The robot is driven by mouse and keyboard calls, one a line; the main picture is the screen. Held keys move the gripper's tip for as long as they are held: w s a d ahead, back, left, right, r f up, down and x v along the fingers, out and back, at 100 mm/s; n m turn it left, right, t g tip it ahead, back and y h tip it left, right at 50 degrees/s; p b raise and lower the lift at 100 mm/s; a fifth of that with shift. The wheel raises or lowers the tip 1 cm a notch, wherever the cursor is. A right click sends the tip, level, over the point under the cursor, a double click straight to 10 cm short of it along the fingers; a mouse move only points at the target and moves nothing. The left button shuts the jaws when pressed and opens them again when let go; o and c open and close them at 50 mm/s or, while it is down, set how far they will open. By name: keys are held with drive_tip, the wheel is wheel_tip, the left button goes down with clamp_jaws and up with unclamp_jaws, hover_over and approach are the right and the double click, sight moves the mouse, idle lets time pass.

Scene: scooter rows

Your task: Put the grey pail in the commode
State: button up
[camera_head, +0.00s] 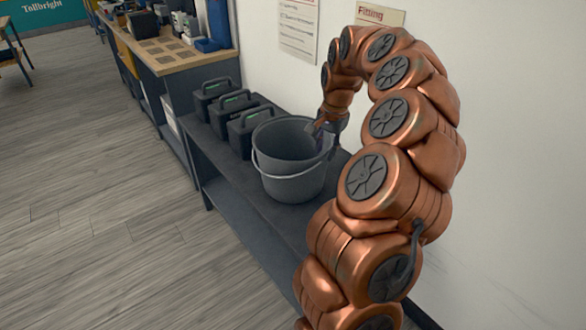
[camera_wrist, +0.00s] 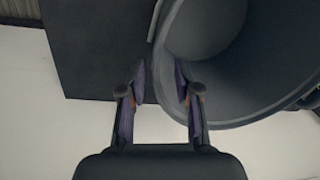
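The grey pail (camera_head: 292,188) stands upright on a dark grey bench (camera_head: 236,195), its wire handle hanging down the front. My gripper (camera_head: 327,130) is at the right side of the pail's rim. In the wrist view my gripper (camera_wrist: 160,78) has its two fingers apart, with the rim of the pail (camera_wrist: 205,105) passing between them. The right finger lies over the pail's opening and the left finger is outside it. Whether either finger touches the wall I cannot tell. I cannot make out a commode in either view.
Several black cases with handles (camera_head: 246,128) stand on the bench behind the pail. A wooden-topped workbench (camera_head: 163,52) with bins is farther back. A white wall (camera_head: 520,150) runs along the right. The wooden floor (camera_head: 95,180) at left is clear.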

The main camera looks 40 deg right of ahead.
sight(323, 160)
drive_tip(key=shift+w+f, duration=0.15)
drive_tip(key=shift+f, duration=1.3)
drive_tip(key=shift+w+f, duration=0.1)
drive_tip(key=shift+f, duration=1.3)
clamp_jaws()
drive_tip(key=shift+r, duration=0.1)
